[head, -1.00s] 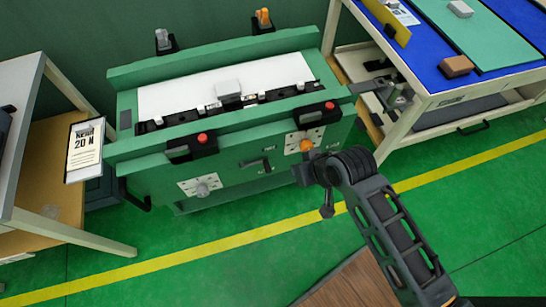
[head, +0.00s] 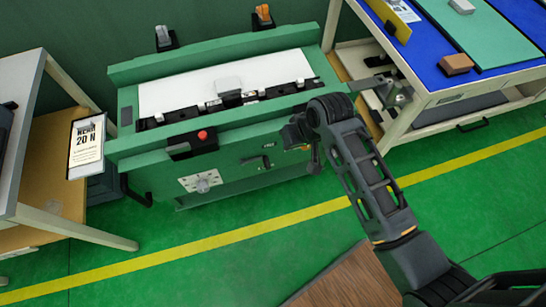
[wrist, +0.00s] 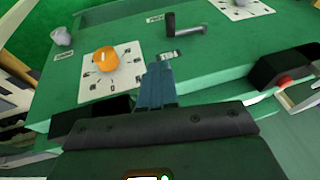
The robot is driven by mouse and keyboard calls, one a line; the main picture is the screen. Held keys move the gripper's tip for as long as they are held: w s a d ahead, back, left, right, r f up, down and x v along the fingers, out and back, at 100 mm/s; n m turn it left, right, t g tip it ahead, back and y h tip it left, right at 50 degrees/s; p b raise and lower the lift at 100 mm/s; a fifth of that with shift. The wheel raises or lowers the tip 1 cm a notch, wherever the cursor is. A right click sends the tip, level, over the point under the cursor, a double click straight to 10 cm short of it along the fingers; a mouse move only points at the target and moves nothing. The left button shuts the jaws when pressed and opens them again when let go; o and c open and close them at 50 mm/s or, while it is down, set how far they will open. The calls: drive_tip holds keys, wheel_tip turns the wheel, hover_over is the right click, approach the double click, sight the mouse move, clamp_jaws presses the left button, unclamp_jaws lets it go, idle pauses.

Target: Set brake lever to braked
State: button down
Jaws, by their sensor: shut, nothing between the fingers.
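A dark lever (wrist: 186,29) with a grey bar is on the front face of the green machine, between two dials. It also shows in the head view (head: 267,160). It looks like the brake lever; small labels beside it are too small to read. Its handle stands out from its pivot. My gripper (wrist: 158,68) is shut and empty, its fingers pointing at the panel just below and left of the lever in the wrist view, with no clear contact. In the head view my gripper (head: 289,133) is in front of the machine's right part.
An orange knob (wrist: 106,60) sits on a white dial plate left of the fingers. A grey knob (head: 203,186) is on the other dial. A red button (head: 203,134) is on the machine's ledge. Grey (head: 163,38) and orange (head: 264,14) handles stand at the back.

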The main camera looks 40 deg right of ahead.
drive_tip(key=a+x, duration=0.1)
drive_tip(key=x, duration=1.1)
drive_tip(key=shift+s+a+f, duration=0.2)
drive_tip(key=shift+a+f, duration=0.05)
drive_tip(key=shift+a, duration=0.2)
